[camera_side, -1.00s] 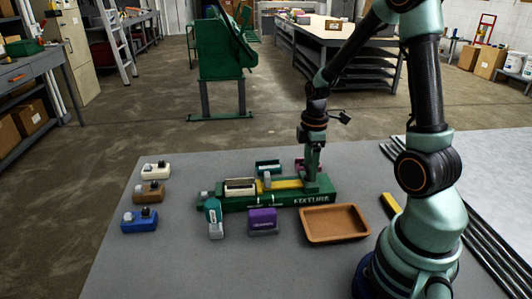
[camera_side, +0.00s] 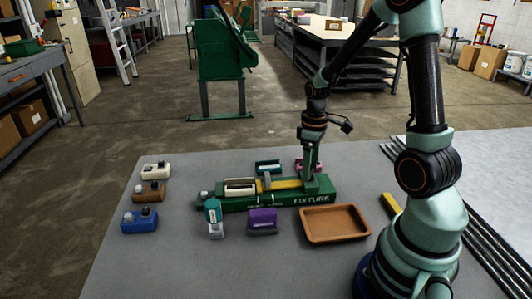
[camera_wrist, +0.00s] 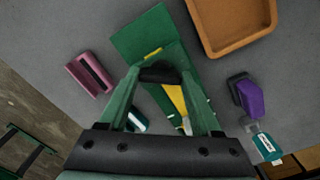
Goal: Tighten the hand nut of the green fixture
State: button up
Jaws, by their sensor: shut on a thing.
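The green fixture (camera_side: 275,203) lies along the grey table, with a cream block (camera_side: 239,187) at its left part and a yellow strip (camera_side: 287,184) along its middle. The fixture also shows in the wrist view (camera_wrist: 143,38). My gripper (camera_side: 311,178) points straight down over the right end of the fixture. In the wrist view its two green fingers (camera_wrist: 161,77) are closed on the sides of a dark knob, the hand nut (camera_wrist: 160,74). In the side view the fingers hide the nut.
An empty brown tray (camera_side: 334,238) stands right of the fixture's front. Purple (camera_side: 262,222) and teal-white (camera_side: 214,219) blocks stand before it; teal (camera_side: 268,167) and pink (camera_wrist: 90,74) ones behind. White, brown and blue blocks (camera_side: 139,221) line the left.

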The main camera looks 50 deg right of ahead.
jog(key=m, duration=0.5)
jog(key=shift+m, duration=0.3)
jog(key=m, duration=0.5)
jog(key=shift+m, duration=0.3)
jog(key=o, duration=1.4)
jog(key=shift+r, duration=0.15)
notch_tip(320, 180, up, 12)
jog(key=shift+f, duration=0.1)
